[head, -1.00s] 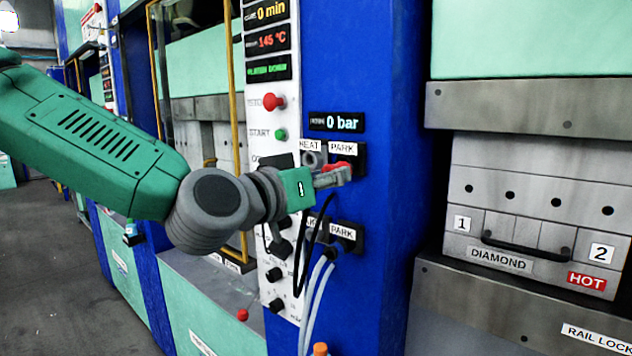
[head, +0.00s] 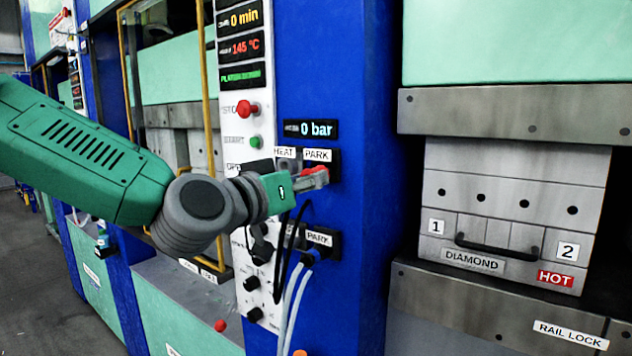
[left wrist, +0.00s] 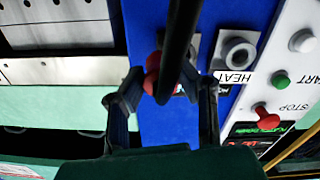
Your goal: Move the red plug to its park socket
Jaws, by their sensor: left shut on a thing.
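The red plug (head: 315,171) is at the socket plate on the blue press column, just below the upper PARK label (head: 318,155). My left gripper (head: 311,181) is shut on it. In the left wrist view the plug (left wrist: 152,80) sits between my fingers, with a dark cable crossing in front. The park socket (head: 334,165) is mostly hidden by plug and fingers; I cannot tell how deep the plug sits. The heat socket shows in the left wrist view (left wrist: 239,53), empty, beside the HEAT label. My right gripper is not in view.
A control panel (head: 240,120) with a red stop knob (head: 246,108) and green start button (head: 256,142) is left of the column. A lower socket pair (head: 320,240) holds a blue plug with pale hoses. A mold marked HOT (head: 556,278) sits at right.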

